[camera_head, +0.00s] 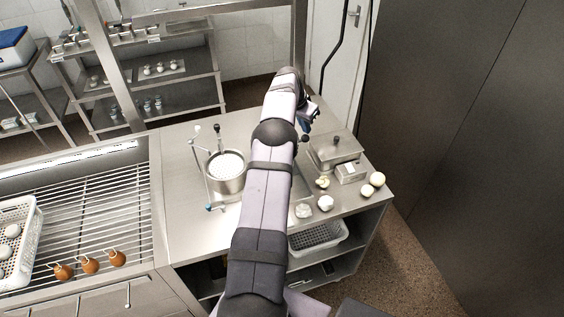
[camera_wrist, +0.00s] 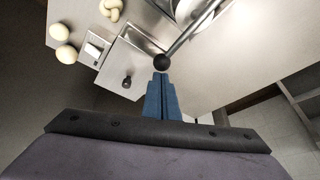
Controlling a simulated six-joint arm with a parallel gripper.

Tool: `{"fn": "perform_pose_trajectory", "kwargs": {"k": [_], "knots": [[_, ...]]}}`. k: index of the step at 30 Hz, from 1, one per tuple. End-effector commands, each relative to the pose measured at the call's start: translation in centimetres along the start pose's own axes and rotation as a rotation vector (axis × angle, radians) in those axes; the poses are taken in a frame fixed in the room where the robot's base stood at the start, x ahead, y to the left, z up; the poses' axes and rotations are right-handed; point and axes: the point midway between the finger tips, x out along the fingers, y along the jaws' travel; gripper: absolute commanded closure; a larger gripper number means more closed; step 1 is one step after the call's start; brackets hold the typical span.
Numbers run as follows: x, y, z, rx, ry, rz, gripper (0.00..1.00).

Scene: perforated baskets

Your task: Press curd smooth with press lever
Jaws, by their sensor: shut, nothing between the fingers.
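In the wrist view, a metal lever rod (camera_wrist: 188,36) ends in a black ball knob (camera_wrist: 161,61). My gripper (camera_wrist: 161,77) has its blue fingers together, tips right by the knob; I cannot tell whether they touch it. My gripper also shows in the head view (camera_head: 306,125), past the end of my arm and above the right part of the steel table. A dark knob (camera_head: 304,138) shows just below it. My arm hides most of the lever there. White curd (camera_wrist: 195,12) shows partly behind the rod in the wrist view.
A steel pot (camera_head: 224,185) with white contents stands left of my arm, beside a thin stand. A lidded steel box (camera_head: 335,153) with a black lid knob is at right. Several pale round pieces (camera_head: 325,203) lie near the front right edge.

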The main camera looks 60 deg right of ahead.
Motion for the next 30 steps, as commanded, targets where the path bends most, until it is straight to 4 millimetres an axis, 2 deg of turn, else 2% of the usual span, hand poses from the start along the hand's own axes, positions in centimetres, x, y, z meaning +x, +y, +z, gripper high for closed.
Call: {"fn": "perform_pose_trajectory", "kwargs": {"k": [30], "knots": [[2.3, 0.0, 1.0, 0.0, 0.0, 0.0, 1.0]]}}
